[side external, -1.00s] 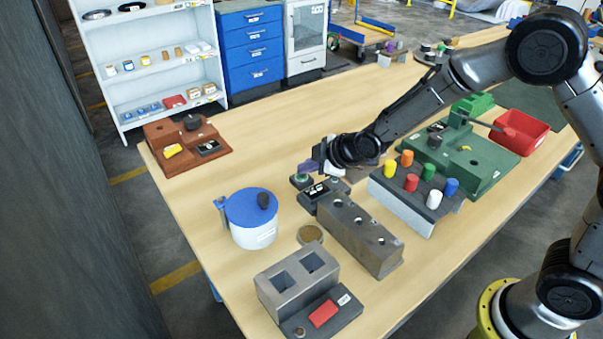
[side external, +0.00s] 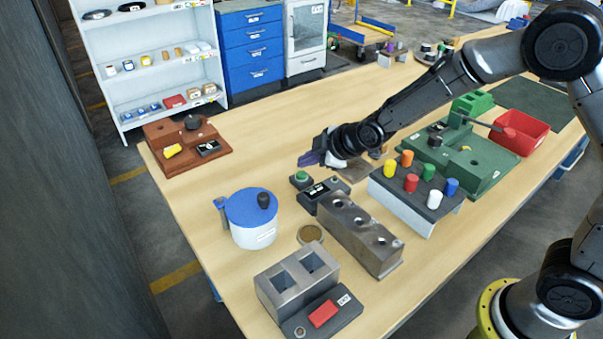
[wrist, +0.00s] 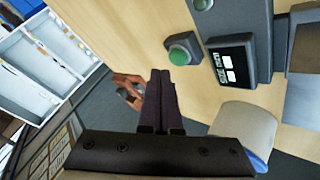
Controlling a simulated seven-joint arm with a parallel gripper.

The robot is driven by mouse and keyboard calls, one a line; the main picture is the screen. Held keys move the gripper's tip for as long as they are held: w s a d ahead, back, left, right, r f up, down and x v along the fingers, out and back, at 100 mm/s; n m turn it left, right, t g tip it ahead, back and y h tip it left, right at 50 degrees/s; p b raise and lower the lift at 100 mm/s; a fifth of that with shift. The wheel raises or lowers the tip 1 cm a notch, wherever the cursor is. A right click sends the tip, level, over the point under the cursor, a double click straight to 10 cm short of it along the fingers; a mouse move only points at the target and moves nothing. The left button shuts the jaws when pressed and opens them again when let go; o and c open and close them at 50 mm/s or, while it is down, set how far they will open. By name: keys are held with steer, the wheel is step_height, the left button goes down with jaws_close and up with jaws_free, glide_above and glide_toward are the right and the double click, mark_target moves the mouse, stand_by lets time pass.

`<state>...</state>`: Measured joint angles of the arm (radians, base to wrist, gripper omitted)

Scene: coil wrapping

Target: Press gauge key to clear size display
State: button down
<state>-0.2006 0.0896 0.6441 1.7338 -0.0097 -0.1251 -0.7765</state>
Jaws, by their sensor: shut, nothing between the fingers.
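The gauge (side external: 325,193) is a dark block with a small black display on top. In the wrist view its display (wrist: 230,63) shows light lettering and two pale patches; I cannot read it fully. A green round button (side external: 302,176) sits on a small grey base beside the gauge; it also shows in the wrist view (wrist: 180,54). My gripper (side external: 308,158) is shut and empty, with dark purple fingers. It is held above the bench, just behind and above the green button, apart from it. In the wrist view the fingertips (wrist: 160,76) lie below and left of the button.
A grey block with holes (side external: 360,235) stands in front of the gauge. A blue-lidded pot (side external: 250,225) is to the left. A rack of coloured pegs (side external: 415,200) stands to the right. The bench left of the button is clear.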

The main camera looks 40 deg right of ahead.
step_height(320, 180, up, 4)
steer(key=shift+r, duration=0.25)
stand_by(0.7)
steer(key=s+d+r+m+t, duration=0.1)
steer(key=s+d+r, duration=0.1)
steer(key=r, duration=0.5)
steer(key=s+d+r+t, duration=0.1)
steer(key=s+d+r, duration=0.15)
steer(key=r, duration=0.35)
steer(key=s+d+r+m+h, duration=0.1)
steer(key=s+d+r+m, duration=0.2)
steer(key=s+r, duration=0.35)
steer(key=s+d+f+m+g, duration=0.1)
steer(key=s+f+m, duration=0.1)
steer(key=s, duration=0.6)
steer(key=s+d+f+m+g, duration=0.1)
steer(key=s+f+m+g, duration=0.1)
steer(key=s+f, duration=0.3)
steer(key=s+d+f+m+g+h, duration=0.1)
steer(key=s+f+m+g, duration=0.1)
steer(key=s, duration=0.9)
steer(key=shift+f+m, duration=0.7)
steer(key=shift+f, duration=0.2)
